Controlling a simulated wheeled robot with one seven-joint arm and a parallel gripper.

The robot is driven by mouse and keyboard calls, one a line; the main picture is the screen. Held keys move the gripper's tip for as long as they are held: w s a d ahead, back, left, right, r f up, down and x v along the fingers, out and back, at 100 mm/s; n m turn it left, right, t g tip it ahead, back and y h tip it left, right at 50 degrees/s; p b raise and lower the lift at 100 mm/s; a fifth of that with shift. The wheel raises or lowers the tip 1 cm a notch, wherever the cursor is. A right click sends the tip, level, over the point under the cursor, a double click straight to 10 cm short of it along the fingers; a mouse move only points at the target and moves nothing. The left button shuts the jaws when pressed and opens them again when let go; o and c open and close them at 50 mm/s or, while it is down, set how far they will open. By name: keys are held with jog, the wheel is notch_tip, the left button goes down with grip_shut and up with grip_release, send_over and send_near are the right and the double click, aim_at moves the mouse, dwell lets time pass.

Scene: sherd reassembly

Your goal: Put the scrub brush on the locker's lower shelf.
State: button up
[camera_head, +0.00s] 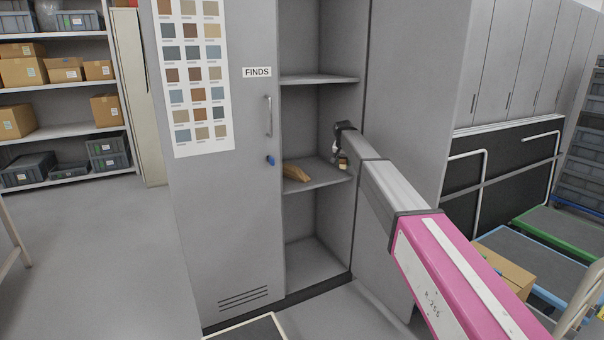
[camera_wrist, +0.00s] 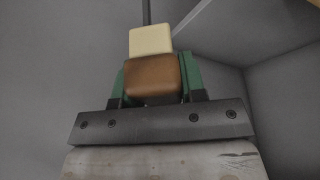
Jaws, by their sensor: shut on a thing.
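My gripper (camera_head: 338,157) is inside the locker's open right bay, just above the lower shelf (camera_head: 330,176) near its right side. It is shut on the scrub brush (camera_head: 343,165), which is small and partly hidden by the gripper in the head view. In the wrist view, the brush (camera_wrist: 152,76) shows a brown block with a cream part (camera_wrist: 150,40) beyond it, between green fingers (camera_wrist: 155,85). I cannot tell whether the brush touches the shelf.
A tan wedge-shaped thing (camera_head: 296,173) lies on the lower shelf, left of my gripper. The upper shelf (camera_head: 318,79) and locker floor (camera_head: 312,266) look bare. The locker's left door (camera_head: 225,220) is shut. A cart with a cardboard box (camera_head: 500,272) stands at the right.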

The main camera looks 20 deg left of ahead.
jog(key=w+a, duration=0.2)
jog(key=a, duration=0.7)
jog(key=w+a, duration=0.2)
jog(key=a, duration=0.8)
jog(key=n, duration=0.1)
send_over(321, 172)
jog(key=s, duration=0.2)
notch_tip(321, 172, down, 8)
jog(key=shift+w+d+r, duration=0.15)
jog(key=shift+d+f, duration=0.1)
jog(key=shift+f, duration=1.85)
jog(key=shift+f, duration=0.2)
jog(key=o, duration=1)
jog(key=shift+r, duration=0.1)
